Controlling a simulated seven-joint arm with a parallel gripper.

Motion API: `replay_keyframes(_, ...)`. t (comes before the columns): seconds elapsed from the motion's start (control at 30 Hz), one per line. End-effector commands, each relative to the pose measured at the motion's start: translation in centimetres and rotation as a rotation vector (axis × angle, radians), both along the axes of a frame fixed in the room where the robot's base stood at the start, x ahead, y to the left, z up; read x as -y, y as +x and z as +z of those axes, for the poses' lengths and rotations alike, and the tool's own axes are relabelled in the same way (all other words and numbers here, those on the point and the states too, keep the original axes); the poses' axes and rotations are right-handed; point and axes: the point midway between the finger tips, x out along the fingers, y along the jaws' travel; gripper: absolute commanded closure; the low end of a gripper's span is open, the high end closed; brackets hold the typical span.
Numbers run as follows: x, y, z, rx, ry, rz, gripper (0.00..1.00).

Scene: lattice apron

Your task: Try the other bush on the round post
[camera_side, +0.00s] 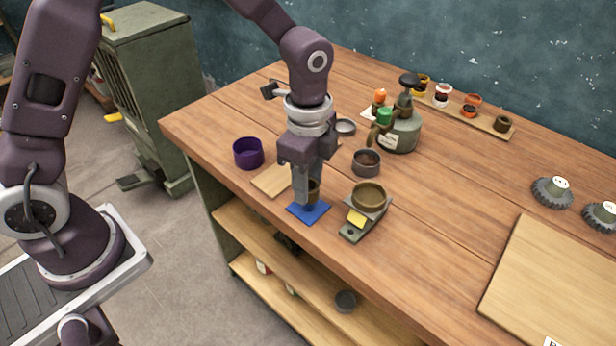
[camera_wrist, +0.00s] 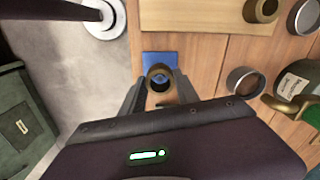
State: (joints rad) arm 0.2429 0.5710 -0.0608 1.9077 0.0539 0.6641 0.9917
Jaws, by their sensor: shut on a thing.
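My gripper (camera_side: 309,200) is shut on a brown, ring-shaped bush (camera_wrist: 160,76), low over a blue mat (camera_side: 300,214). The blue mat also shows around the bush in the wrist view (camera_wrist: 152,57). I cannot tell whether the bush touches the mat. Something bluish shows through its bore; I cannot tell whether it is a post or the mat. Another brown bush (camera_wrist: 262,9) stands on a pale wooden board (camera_wrist: 190,16) beyond the mat. No round post is clearly visible.
A brass cup (camera_side: 369,196) sits on a grey-green block (camera_side: 352,232) with a yellow patch, just right of my gripper. A purple cup (camera_side: 248,153) stands left. A grey cup (camera_side: 366,163) and oil can (camera_side: 400,135) stand behind. The bench's front edge is close.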

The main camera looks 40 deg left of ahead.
Motion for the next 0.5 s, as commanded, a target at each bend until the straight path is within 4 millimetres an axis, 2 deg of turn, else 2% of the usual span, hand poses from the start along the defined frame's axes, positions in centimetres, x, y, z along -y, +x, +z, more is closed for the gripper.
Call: replay_keyframes(0.5,0.01,0.0,-0.7,0.0,-0.001,0.0,1.0)
